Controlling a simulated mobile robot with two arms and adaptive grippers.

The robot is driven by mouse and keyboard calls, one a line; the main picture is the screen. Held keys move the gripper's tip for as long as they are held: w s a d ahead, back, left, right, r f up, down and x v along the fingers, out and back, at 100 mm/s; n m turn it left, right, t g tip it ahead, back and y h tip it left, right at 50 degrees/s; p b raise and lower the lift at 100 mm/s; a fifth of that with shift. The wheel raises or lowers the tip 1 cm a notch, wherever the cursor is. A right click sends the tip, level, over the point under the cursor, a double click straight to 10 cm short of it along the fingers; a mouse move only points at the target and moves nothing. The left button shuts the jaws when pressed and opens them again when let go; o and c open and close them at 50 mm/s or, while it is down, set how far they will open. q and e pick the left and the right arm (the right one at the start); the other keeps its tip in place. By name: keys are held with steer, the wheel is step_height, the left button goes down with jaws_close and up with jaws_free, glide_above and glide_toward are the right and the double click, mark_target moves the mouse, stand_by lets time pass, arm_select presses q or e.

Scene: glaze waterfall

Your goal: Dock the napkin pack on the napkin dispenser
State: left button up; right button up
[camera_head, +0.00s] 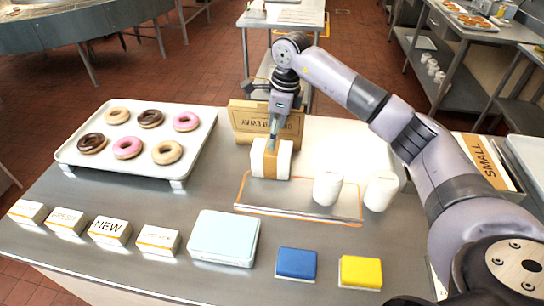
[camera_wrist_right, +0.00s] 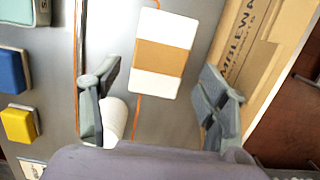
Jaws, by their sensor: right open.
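The napkin pack, a white block with a tan band (camera_head: 257,158), stands on the counter just in front of a cardboard box. It also shows in the right wrist view (camera_wrist_right: 160,82), ahead of the fingers. My right gripper (camera_head: 272,143) is over the pack in the head view. In the right wrist view its two fingers (camera_wrist_right: 160,108) are spread wide, with nothing held between them. I cannot tell for sure which thing is the napkin dispenser. My left gripper is not in view.
The cardboard box (camera_head: 250,112) stands behind. A donut tray (camera_head: 70,153) is left. Small signs, a pale-blue box (camera_head: 224,238), and blue and yellow blocks line the front.

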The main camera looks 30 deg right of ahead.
mark_target(272, 159)
step_height(272, 159, down, 4)
steer(key=shift+w+a+r+p, duration=0.1)
steer(key=shift+w+r+p, duration=0.1)
steer(key=shift+p, duration=0.6)
steer(key=shift+f, duration=0.3)
steer(key=shift+c, duration=0.3)
steer(key=c, duration=1.5)
